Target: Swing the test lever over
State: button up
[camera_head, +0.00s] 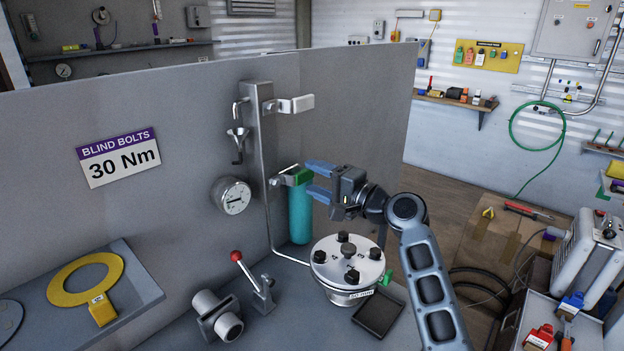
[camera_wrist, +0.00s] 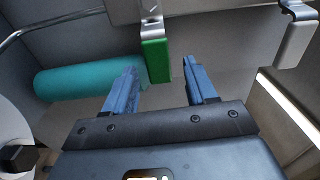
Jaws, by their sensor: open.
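A lever with a green grip (camera_head: 299,177) sticks out from the lower part of the grey post (camera_head: 262,150). A second lever with a pale grey grip (camera_head: 301,103) is higher on the post. No label tells me which is the test lever. My gripper (camera_head: 307,179) is open at the green grip, its blue fingers one above and one below in the head view. In the wrist view the green grip (camera_wrist: 156,62) lies between the open fingertips, with a visible gap to the right finger. Contact with the left finger is unclear. The pale grip (camera_wrist: 296,38) is at the right edge.
A teal cylinder (camera_head: 300,218) stands just below the green grip. A round bolted flange (camera_head: 347,260) sits below my arm.

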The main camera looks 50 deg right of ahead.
jog(key=shift+s, duration=2.1)
jog(key=s+b, duration=0.2)
jog(key=s, duration=0.5)
jog(key=shift+s+d, duration=0.15)
jog(key=shift+s, duration=0.25)
jog(key=shift+s, duration=0.1)
